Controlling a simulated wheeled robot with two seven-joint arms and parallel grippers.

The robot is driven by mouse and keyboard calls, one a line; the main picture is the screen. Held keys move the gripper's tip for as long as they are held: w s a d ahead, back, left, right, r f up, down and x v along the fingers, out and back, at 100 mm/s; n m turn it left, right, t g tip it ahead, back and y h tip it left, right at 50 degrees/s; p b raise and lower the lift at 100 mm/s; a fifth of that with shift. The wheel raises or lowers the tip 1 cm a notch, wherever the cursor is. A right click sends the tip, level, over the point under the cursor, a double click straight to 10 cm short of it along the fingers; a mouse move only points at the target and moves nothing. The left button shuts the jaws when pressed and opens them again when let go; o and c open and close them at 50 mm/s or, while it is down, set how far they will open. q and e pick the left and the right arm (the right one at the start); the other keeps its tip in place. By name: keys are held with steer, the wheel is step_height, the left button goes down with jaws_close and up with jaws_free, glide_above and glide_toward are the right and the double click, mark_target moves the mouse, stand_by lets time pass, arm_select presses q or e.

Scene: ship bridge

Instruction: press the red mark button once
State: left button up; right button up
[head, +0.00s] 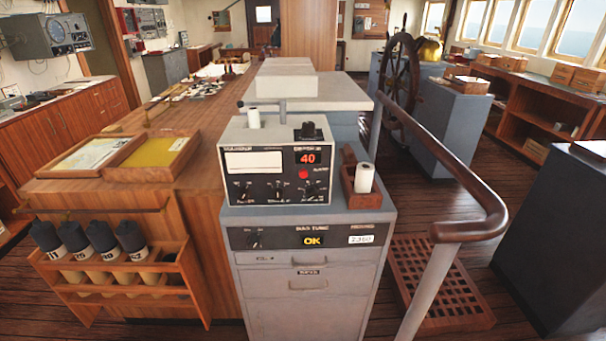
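The red mark button (303,174) is a small round red knob on the front face of a grey instrument box (278,205). It sits just below a red digital display (308,157) that reads 40. Black knobs surround it on the panel, and a blank white strip (253,162) is at its left. The box stands on a grey cabinet (306,285) in the middle of the view. Whether the button is pressed in cannot be told. Neither of my grippers shows in the head view.
A wooden holder (348,185) with a white roll (364,177) stands right of the box. A curved wooden handrail (470,225) runs along the right. A wooden rack (120,275) with several dark-capped tubes is at the left.

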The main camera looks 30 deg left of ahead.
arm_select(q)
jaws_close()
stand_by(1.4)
